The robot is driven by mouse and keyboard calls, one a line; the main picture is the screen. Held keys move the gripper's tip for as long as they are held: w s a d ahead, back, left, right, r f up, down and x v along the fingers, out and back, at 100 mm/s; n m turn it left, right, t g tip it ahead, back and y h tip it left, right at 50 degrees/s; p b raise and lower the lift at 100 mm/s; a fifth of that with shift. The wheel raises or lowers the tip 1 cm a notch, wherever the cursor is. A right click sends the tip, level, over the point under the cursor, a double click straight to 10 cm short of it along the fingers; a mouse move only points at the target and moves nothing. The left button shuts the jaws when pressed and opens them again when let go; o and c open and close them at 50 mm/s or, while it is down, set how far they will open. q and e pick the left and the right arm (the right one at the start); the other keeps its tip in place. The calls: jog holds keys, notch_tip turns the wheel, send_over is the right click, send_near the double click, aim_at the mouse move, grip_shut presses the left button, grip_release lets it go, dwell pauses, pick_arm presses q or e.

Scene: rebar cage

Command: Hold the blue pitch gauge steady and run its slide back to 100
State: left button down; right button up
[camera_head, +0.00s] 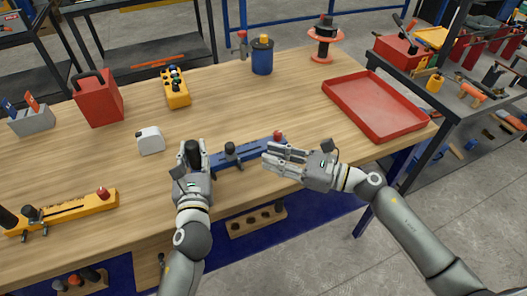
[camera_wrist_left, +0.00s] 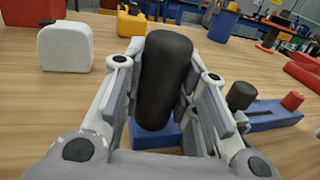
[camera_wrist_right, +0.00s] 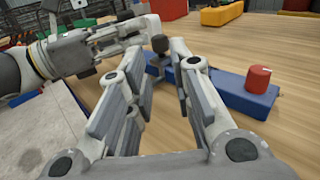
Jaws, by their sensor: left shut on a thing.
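The blue pitch gauge (camera_head: 255,147) lies on the wooden bench near its front edge. My left gripper (camera_head: 193,160) is shut on its upright black handle (camera_wrist_left: 165,80) at the left end. The black slide knob (camera_head: 231,149) stands partway along the bar; it also shows in the left wrist view (camera_wrist_left: 242,96). A red knob (camera_wrist_right: 258,79) marks the right end. My right gripper (camera_head: 270,158) is open and empty, at the front side of the bar near its right half. The scale marks, including 100, are too small to read.
A yellow gauge (camera_head: 72,208) lies at the front left. A white block (camera_head: 150,141) stands behind my left gripper. A red tray (camera_head: 374,105) is at the right, a blue cup (camera_head: 262,57) at the back.

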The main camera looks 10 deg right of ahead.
aim_at(234, 157)
jog(key=shift+s+d+f+n+t, duration=0.15)
jog(key=shift+d+n+t, duration=0.15)
jog(key=shift+n, duration=0.6)
grip_shut()
jog(key=n, duration=0.1)
jog(key=d+n, duration=0.1)
jog(key=n, duration=0.1)
jog(key=d+n+t+h, duration=0.1)
jog(key=n, duration=0.1)
jog(key=shift+s+f, duration=0.15)
jog(key=shift+s, duration=0.15)
jog(key=n, duration=0.1)
jog(key=d+n, duration=0.1)
jog(key=n, duration=0.2)
jog(key=shift+s+d+f+t+h, duration=0.15)
jog(key=shift+s+d+t+h, duration=0.1)
jog(key=shift+t+h, duration=0.15)
jog(key=n, duration=0.1)
jog(key=d+n+t+h, duration=0.1)
jog(key=n, duration=0.1)
jog(key=shift+s+d+f, duration=0.1)
jog(key=shift+s+d, duration=0.1)
jog(key=shift+n, duration=0.3)
jog(key=x, duration=1)
jog(key=shift+w+a, duration=0.15)
jog(key=shift+a, duration=1.8)
